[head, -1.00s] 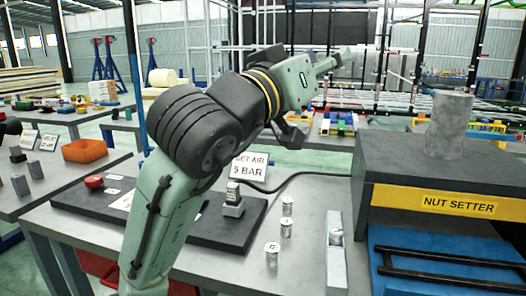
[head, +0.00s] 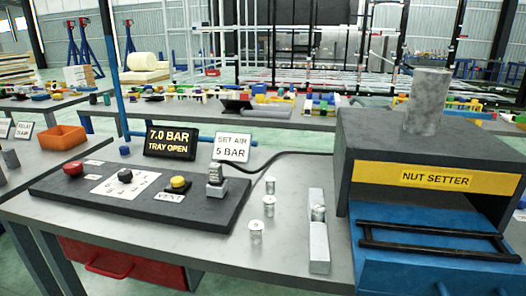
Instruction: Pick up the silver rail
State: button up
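The silver rail (head: 318,246) is a narrow metal bar lying on the grey workbench, its length running away from me. It lies just left of the nut setter (head: 350,171) and its blue tray. A small silver cylinder (head: 318,213) shows at the rail's middle; I cannot tell whether it sits on the rail or in a recess. My gripper and arm are out of view, and nothing covers the rail.
Several small silver cylinders (head: 256,234) stand left of the rail. A dark control panel (head: 140,204) with knobs lies further left, before a sign reading 7.0 BAR TRAY OPEN (head: 170,142). The blue tray (head: 400,272) sticks out at right. A black cable (head: 290,155) runs behind.

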aim_at(319, 258)
jog(key=l+u, duration=1)
jog(key=k+l, duration=0.1)
jog(key=l, duration=0.3)
jog(key=k+l+u, duration=0.1)
jog(key=l, duration=0.3)
jog(key=k+l, duration=0.1)
jog(key=l, duration=0.3)
jog(key=k+l+u, duration=0.1)
jog(key=l, duration=0.3)
jog(key=k+l, duration=0.15)
jog(key=l, duration=0.2)
jog(key=u, duration=0.05)
